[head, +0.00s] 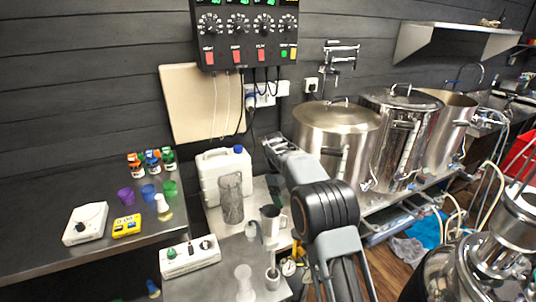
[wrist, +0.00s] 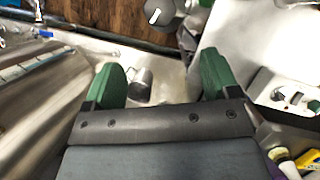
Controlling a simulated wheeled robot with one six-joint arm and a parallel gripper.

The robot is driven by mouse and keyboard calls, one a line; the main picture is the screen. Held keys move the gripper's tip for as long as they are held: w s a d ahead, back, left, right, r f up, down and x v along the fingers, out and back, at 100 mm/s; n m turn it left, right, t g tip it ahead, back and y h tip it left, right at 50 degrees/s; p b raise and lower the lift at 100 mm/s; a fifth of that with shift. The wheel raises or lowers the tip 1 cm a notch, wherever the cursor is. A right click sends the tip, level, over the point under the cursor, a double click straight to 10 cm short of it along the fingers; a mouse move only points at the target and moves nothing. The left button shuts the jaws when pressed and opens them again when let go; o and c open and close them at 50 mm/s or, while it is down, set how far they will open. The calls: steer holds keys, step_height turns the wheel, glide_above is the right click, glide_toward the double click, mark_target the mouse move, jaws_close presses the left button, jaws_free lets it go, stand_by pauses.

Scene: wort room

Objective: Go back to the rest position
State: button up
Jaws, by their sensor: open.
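My arm reaches up from the bottom of the head view over the bench, its wrist (head: 280,150) high beside the large steel pots. In the wrist view my gripper (wrist: 160,75) is open, with its two green fingers wide apart. No object is held between them. In the head view the fingers are largely hidden by the arm.
Steel pots (head: 335,130) stand close right of the wrist. A control panel (head: 247,35) hangs above. Small bottles and cups stand at left.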

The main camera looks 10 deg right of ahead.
steer(key=s+f+m+t+y, duration=0.1)
steer(key=s+f+m, duration=0.2)
steer(key=f, duration=0.1)
steer(key=s+d+r+m+t+y, duration=0.1)
steer(key=s+r+m+t, duration=0.1)
steer(key=s, duration=1)
steer(key=s+d+r+m+t+y, duration=0.1)
steer(key=s+r, duration=0.5)
steer(key=s, duration=0.6)
steer(key=shift+d+m+t, duration=0.6)
steer(key=shift+m+t, duration=0.5)
steer(key=shift+t, duration=0.5)
